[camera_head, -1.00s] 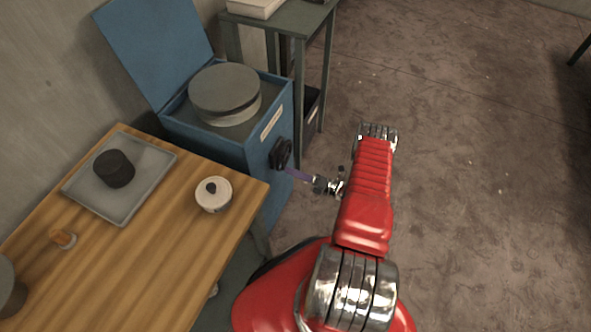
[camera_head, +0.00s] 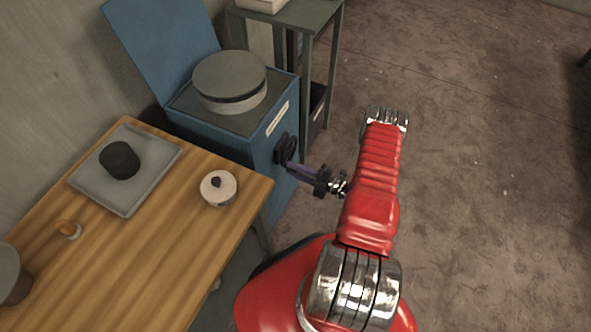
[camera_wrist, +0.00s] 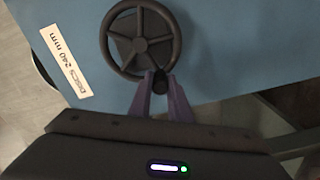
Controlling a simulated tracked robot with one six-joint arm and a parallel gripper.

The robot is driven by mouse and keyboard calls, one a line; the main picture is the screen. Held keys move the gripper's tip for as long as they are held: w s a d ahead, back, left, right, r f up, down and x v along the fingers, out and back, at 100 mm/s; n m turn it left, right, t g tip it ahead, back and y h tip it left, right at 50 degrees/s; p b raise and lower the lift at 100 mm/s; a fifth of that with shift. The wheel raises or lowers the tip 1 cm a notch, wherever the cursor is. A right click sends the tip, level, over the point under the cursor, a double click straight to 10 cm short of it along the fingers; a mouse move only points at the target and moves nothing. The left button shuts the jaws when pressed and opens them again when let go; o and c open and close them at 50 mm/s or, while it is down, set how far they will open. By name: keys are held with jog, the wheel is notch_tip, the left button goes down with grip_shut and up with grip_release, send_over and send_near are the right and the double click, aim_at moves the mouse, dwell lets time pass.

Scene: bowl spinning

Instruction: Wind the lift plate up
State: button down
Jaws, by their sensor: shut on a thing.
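A blue box (camera_head: 222,142) with its lid open stands behind the table. A stack of round grey discs (camera_head: 230,77) stands out of its top; the lift plate itself is hidden under them. A black handwheel (camera_head: 285,149) is on the box's side. In the wrist view the handwheel (camera_wrist: 141,38) shows its rim, spokes and a dark knob (camera_wrist: 160,80) at its lower right. My gripper (camera_wrist: 160,84) is shut on that knob, one purple finger on each side. In the head view my gripper (camera_head: 295,163) reaches the wheel from the right.
A wooden table (camera_head: 150,240) at the left bears a grey tray (camera_head: 128,203) with a dark round block (camera_head: 120,160), and a white lidded pot (camera_head: 218,188). A grey-green stand (camera_head: 310,50) is behind the box. The floor (camera_head: 480,170) to the right is clear.

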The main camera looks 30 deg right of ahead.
jog(key=shift+d+r+m, duration=0.1)
jog(key=shift+r+m, duration=0.15)
jog(key=shift+m, duration=0.15)
jog(key=c, duration=1.6)
grip_release()
jog(key=shift+c, duration=0.2)
jog(key=v, duration=1.3)
jog(key=shift+s+d, duration=0.25)
jog(key=shift+s, duration=0.05)
